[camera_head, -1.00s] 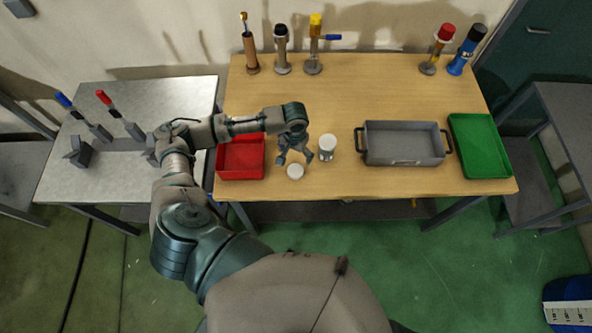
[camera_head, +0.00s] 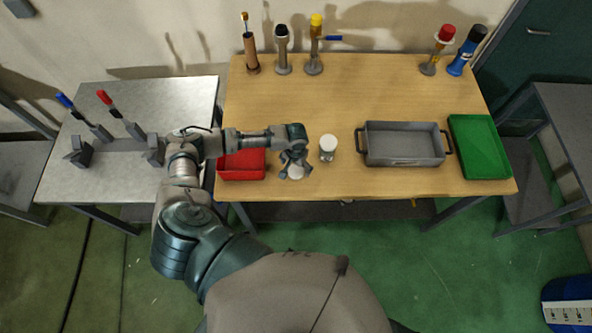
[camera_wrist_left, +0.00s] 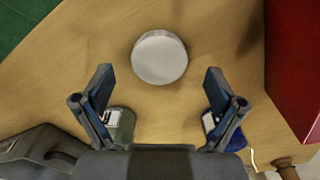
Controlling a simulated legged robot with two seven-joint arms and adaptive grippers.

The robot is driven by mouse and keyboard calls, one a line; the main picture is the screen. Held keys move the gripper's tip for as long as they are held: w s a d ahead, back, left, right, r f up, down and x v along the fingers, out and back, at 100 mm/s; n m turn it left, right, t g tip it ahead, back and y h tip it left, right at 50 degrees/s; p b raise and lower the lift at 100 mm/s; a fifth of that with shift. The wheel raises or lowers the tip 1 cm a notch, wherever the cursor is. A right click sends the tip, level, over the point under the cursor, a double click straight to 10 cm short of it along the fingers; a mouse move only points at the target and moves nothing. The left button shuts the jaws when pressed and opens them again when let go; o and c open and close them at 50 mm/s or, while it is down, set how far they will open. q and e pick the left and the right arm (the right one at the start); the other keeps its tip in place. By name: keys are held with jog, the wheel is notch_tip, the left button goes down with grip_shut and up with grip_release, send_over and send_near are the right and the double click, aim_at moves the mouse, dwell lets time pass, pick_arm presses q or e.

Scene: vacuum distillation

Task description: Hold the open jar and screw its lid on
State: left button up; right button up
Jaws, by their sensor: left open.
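A flat white round lid (camera_head: 296,173) lies on the wooden table near its front edge, partly hidden by my left gripper (camera_head: 295,166). In the left wrist view the lid (camera_wrist_left: 160,57) shows whole, beyond the fingertips and centred between them. My left gripper (camera_wrist_left: 158,75) is open and empty, with its fingers spread to either side; contact with the lid does not show. A small jar-like vessel with a white top (camera_head: 328,146) stands upright just right of the gripper in the head view. Whether its mouth is open is too small to tell. My right gripper is not in view.
A red bin (camera_head: 241,166) stands left of the gripper. A grey handled tray (camera_head: 404,158) and a green tray (camera_head: 480,148) are to the right. Several upright tools, including a copper one (camera_head: 251,55), line the back. The table's middle (camera_head: 330,100) is clear.

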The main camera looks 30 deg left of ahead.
aim_at(296, 172)
pick_arm(q)
notch_tip(296, 172, down, 2)
jog(key=shift+a+f, duration=0.15)
jog(key=shift+f, duration=0.1)
jog(key=shift+d+r, duration=0.1)
jog(key=shift+d, duration=0.1)
jog(key=shift+c, duration=0.9)
jog(key=c, duration=0.7)
jog(key=shift+a, duration=0.1)
